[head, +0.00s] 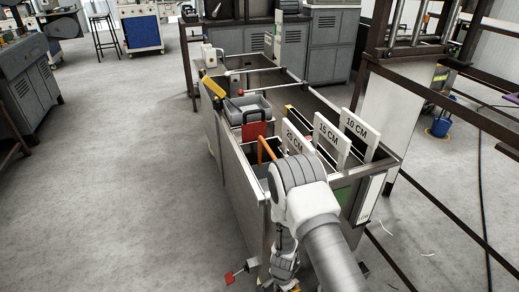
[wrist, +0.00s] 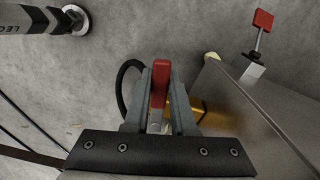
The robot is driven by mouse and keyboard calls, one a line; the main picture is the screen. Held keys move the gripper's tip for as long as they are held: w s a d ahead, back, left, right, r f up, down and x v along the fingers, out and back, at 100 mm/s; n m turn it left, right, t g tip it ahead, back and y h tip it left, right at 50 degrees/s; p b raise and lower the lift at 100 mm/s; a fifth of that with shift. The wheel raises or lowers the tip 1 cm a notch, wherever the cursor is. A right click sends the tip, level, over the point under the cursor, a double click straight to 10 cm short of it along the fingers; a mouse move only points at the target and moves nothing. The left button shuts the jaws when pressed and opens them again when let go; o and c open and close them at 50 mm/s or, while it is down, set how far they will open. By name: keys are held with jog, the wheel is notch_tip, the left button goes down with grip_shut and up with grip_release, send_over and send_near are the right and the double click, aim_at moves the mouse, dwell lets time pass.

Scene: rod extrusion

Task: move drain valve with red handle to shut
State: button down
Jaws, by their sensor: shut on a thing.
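In the wrist view, the red handle (wrist: 159,80) of the drain valve stands between the two grey fingers of my gripper (wrist: 160,98). The fingers are shut on it, one on each side. A brass-yellow valve body (wrist: 207,112) shows just right of the fingers, partly hidden by them. In the head view my arm reaches down at the near end of the long metal tank (head: 235,180), and the gripped handle is hidden behind the arm or below the picture edge.
A second red square-tabbed handle (wrist: 263,20) on a metal stem sticks out near the tank; it also shows in the head view (head: 229,278). Plates marked 20 CM, 15 CM and 10 CM (head: 357,127) stand along the tank. Concrete floor (head: 130,170) at left is clear.

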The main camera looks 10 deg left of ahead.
jog(key=shift+w+a+m, duration=0.3)
jog(key=shift+w+m, duration=0.1)
jog(key=shift+m, duration=0.3)
jog(key=shift+w+a, duration=0.1)
jog(key=c, duration=0.7)
grip_release()
jog(key=shift+m, duration=0.4)
jog(key=shift+o, duration=0.2)
notch_tip(320, 180, up, 18)
jog(key=p, duration=0.7)
jog(key=shift+f, duration=0.25)
